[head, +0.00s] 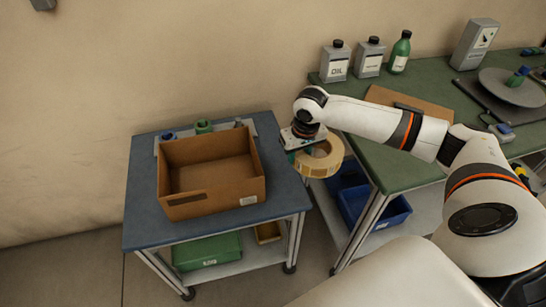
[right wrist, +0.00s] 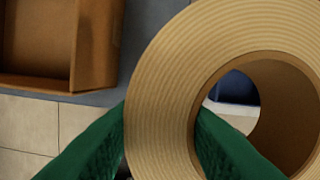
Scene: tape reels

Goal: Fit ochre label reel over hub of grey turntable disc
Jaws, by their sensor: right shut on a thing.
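The ochre label reel (head: 320,158) hangs in the air between the blue cart and the green bench. My right gripper (head: 303,147) is shut on its ring wall. In the right wrist view the reel (right wrist: 165,75) fills much of the picture, with one green finger (right wrist: 95,145) outside the ring and the other in its bore. The grey turntable disc (head: 505,91) lies on the green bench at the far right, well away from the reel. My left gripper is not in view.
An open cardboard box (head: 213,200) stands on the blue cart (head: 140,215). Bottles (head: 335,62) and a grey box (head: 474,44) line the back of the green bench (head: 390,175). A brown board (head: 410,105) lies beneath my right arm. Blue bins (head: 372,208) sit below.

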